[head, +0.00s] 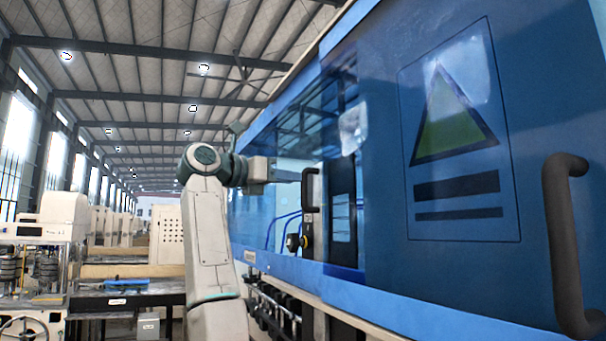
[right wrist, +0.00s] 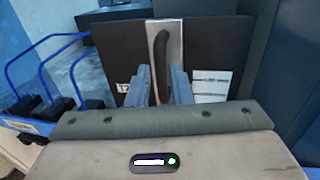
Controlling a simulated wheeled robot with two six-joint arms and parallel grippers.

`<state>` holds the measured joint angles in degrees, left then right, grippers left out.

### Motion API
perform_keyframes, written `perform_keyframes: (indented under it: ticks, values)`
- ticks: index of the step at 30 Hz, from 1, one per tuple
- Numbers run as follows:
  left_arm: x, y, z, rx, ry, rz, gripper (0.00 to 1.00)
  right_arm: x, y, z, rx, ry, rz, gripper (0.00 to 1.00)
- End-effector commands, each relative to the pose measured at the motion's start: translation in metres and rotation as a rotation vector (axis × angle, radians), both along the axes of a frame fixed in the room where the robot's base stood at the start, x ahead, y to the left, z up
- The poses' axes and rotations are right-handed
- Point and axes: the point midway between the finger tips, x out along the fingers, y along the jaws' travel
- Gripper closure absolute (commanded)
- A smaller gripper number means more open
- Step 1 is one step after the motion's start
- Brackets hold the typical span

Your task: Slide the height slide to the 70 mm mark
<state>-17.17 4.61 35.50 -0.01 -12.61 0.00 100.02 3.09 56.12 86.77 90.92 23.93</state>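In the head view my right gripper (head: 298,176) reaches a black vertical handle (head: 311,190) on the blue machine. In the right wrist view the two grey fingers of this gripper (right wrist: 160,84) stand on either side of a black handle (right wrist: 161,52) on a silver plate. They look parted, with the handle between them; whether they touch it is hard to tell. I cannot make out a height slide, a millimetre scale or a 70 mm mark. My left gripper is not in view.
The blue machine (head: 390,262) fills the right side, with a larger dark handle (head: 566,245) on its near panel. A knob (head: 293,242) sits below the gripper. Blue hoops (right wrist: 40,75) show at left in the wrist view. A workbench (head: 120,298) stands at left.

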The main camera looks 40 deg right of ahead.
Motion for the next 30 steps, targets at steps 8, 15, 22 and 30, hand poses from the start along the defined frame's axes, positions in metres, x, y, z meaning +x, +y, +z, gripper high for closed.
perform_keyframes:
  ticks: [8,15,22,30]
  values:
    - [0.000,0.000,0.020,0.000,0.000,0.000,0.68,-0.004,-0.041,0.002,0.000,0.002,-0.002,0.80]
    - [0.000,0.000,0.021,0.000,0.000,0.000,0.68,-0.005,-0.048,0.000,-0.001,0.001,0.001,0.80]
    - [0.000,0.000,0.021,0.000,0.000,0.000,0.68,-0.005,-0.048,0.000,-0.001,0.001,0.001,0.94]
    - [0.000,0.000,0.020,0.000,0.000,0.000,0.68,-0.005,-0.048,-0.002,-0.002,0.001,0.000,1.00]
